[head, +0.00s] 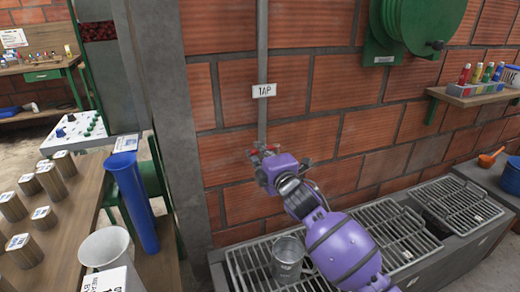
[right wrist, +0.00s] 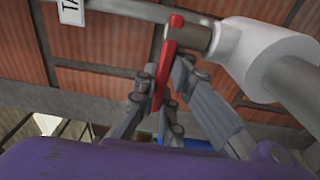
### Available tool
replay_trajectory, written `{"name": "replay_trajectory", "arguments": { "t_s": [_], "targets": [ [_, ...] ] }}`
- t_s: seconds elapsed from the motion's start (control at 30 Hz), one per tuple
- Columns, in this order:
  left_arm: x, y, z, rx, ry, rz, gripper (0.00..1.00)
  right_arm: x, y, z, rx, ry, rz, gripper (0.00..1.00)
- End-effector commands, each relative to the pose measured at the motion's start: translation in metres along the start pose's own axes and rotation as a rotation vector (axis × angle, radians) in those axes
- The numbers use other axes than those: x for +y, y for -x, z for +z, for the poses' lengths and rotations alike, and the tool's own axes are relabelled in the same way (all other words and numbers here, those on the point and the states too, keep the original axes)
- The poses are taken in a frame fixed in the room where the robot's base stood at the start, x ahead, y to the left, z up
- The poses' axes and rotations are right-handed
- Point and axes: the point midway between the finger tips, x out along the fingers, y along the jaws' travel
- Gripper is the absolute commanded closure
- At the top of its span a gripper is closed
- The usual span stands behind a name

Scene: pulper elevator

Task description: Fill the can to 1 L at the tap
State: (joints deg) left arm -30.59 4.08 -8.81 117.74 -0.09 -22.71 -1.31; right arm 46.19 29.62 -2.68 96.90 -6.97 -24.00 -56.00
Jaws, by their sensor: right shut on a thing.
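The grey metal can (head: 288,258) stands upright on a sink grate below the tap, with my right forearm partly in front of it. Its water level cannot be made out. The tap's red lever (right wrist: 166,62) is between the fingers of my right gripper (right wrist: 158,85), which is shut on it. In the head view my right gripper (head: 264,157) is at the wall, below the TAP sign (head: 264,91), and largely covers the tap. No water stream can be made out. My left gripper is not in view.
Metal grates (head: 462,205) cover the trough along the brick wall. A green hose reel (head: 425,25) hangs at upper right.

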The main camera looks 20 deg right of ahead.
Motion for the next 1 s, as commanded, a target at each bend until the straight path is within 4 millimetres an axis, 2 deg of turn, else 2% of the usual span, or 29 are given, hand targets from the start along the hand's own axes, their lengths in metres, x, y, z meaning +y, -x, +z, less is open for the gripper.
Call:
{"name": "replay_trajectory", "arguments": {
  "t_s": [0.1, 0.27, 0.6, 1.0],
  "targets": [
    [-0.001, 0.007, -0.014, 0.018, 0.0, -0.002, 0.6, 0.005, 0.003, 0.003, 0.059, 0.01, 0.0, 1.0],
    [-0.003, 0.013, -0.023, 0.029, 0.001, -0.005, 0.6, 0.005, 0.009, 0.004, 0.167, 0.012, -0.001, 1.0],
    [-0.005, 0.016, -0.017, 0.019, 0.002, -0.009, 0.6, 0.0, 0.019, 0.006, 0.37, 0.006, -0.003, 1.0],
    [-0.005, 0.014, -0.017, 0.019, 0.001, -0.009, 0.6, 0.0, 0.023, 0.005, 0.456, 0.0, -0.001, 1.0]
  ]
}}
